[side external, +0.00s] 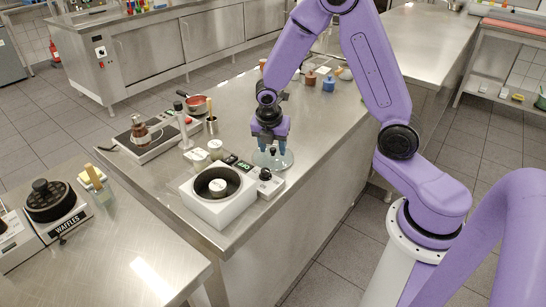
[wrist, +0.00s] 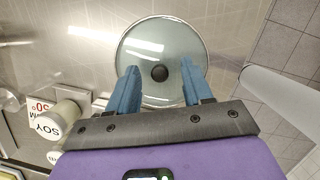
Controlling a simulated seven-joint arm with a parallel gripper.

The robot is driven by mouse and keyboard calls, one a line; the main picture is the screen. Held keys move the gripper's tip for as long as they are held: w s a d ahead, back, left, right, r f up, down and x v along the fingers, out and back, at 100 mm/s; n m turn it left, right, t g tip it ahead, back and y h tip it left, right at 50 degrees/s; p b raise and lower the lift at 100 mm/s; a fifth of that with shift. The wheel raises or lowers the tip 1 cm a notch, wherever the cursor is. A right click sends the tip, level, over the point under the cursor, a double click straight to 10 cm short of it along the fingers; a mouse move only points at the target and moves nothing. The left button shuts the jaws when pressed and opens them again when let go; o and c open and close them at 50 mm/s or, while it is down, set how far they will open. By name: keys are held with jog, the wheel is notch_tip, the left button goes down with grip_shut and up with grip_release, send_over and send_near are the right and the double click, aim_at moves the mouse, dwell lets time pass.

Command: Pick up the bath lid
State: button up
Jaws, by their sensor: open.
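The bath lid (side external: 284,161) is a round clear glass disc with a dark knob, lying on the steel counter behind the white water bath (side external: 206,205). In the wrist view the lid (wrist: 160,35) shows with its black knob at its centre. My gripper (side external: 268,150) is over the lid, pointing down. In the wrist view its two blue fingers (wrist: 158,80) are apart, one on each side of the knob, with nothing between them but the lid below. I cannot tell how high the fingertips are above the glass.
The white bath has a round dark well and a control box with a black knob (side external: 265,174) beside it. Several small jars (side external: 196,157), a hotplate with a brown flask (side external: 140,131) and a red pan (side external: 197,104) stand to the left. Blue and brown bottles (side external: 328,84) stand at the back.

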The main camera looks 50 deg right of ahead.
grip_shut()
dwell(0.3)
